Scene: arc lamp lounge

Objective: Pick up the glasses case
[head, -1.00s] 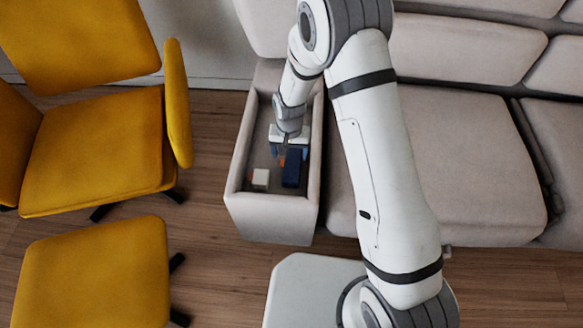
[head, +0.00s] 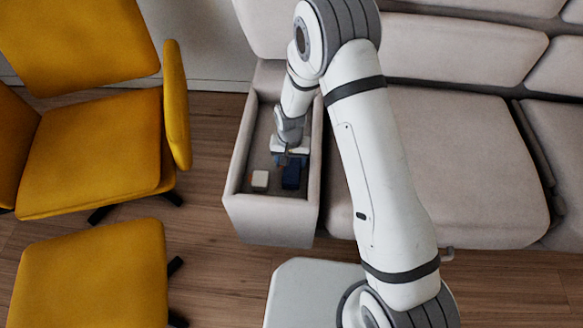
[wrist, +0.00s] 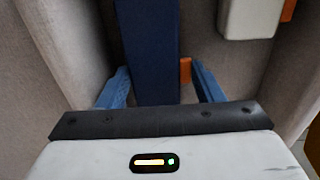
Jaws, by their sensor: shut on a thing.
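The glasses case, a dark blue oblong box (head: 291,178), lies in the open storage bin of the sofa's armrest. My gripper (head: 290,160) reaches down into the bin at the case's far end. In the wrist view the case (wrist: 150,45) runs between the two blue fingers, and my gripper (wrist: 160,78) is shut on it. A small orange piece (wrist: 185,70) shows between the case and the right finger. The case's far end is partly hidden by my gripper in the head view.
A small white block (head: 260,179) lies left of the case in the bin, close by. The bin's walls (head: 313,190) rise around both. A grey sofa (head: 450,160) stands to the right, and yellow chairs (head: 100,140) stand to the left.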

